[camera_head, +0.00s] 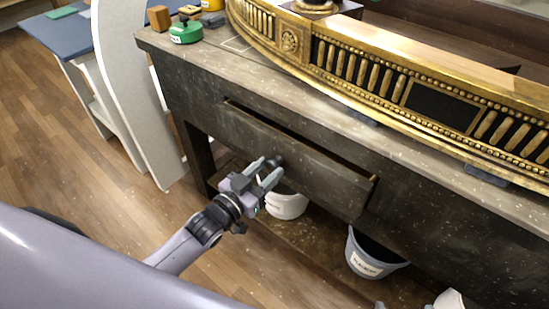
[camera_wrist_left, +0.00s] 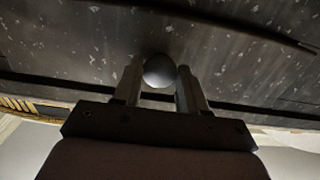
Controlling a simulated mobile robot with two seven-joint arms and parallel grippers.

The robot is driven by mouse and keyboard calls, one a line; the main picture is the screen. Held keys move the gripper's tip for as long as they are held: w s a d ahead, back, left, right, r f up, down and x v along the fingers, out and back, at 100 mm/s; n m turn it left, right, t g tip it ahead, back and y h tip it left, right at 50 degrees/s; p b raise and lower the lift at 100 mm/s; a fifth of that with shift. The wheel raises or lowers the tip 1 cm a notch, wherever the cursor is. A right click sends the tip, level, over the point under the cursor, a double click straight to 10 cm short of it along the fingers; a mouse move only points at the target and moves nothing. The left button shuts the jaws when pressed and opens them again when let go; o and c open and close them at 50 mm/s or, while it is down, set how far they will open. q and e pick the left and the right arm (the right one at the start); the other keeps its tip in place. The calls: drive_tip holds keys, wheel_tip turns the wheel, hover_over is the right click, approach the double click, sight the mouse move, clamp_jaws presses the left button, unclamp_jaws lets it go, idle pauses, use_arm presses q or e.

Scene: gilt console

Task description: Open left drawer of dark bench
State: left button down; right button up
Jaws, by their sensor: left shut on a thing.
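The dark bench (camera_head: 190,75) is a worn, speckled workbench running across the head view. Its left drawer (camera_head: 325,178) stands partly out, with a dark gap along its top edge. The drawer front also shows in the left wrist view (camera_wrist_left: 235,60). A round dark knob (camera_wrist_left: 159,70) sits on the drawer front. My left gripper (camera_head: 270,170) is at the knob, with one finger on each side, shut on it. Small grey tips at the bottom edge of the head view may be my right gripper; too little shows to tell its state.
A gilt console piece (camera_head: 290,40) lies along the bench top. A green tin (camera_head: 186,32) and a wooden block (camera_head: 159,18) stand at the left end. A white container (camera_head: 287,206) and a grey bucket (camera_head: 372,258) are below the drawer. Wooden floor is open at left.

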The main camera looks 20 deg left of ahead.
use_arm(q)
drive_tip(key=p+v, duration=0.7)
drive_tip(key=v, duration=1.7)
drive_tip(key=shift+s+p, duration=0.25)
drive_tip(key=shift+p, duration=0.05)
drive_tip(key=shift+r, duration=0.1)
drive_tip(key=c, duration=0.6)
unclamp_jaws()
drive_tip(key=shift+c, duration=0.2)
drive_tip(key=shift+s+a, duration=0.1)
drive_tip(key=v, duration=0.7)
drive_tip(key=shift+b, duration=0.3)
drive_tip(key=shift+s, duration=0.1)
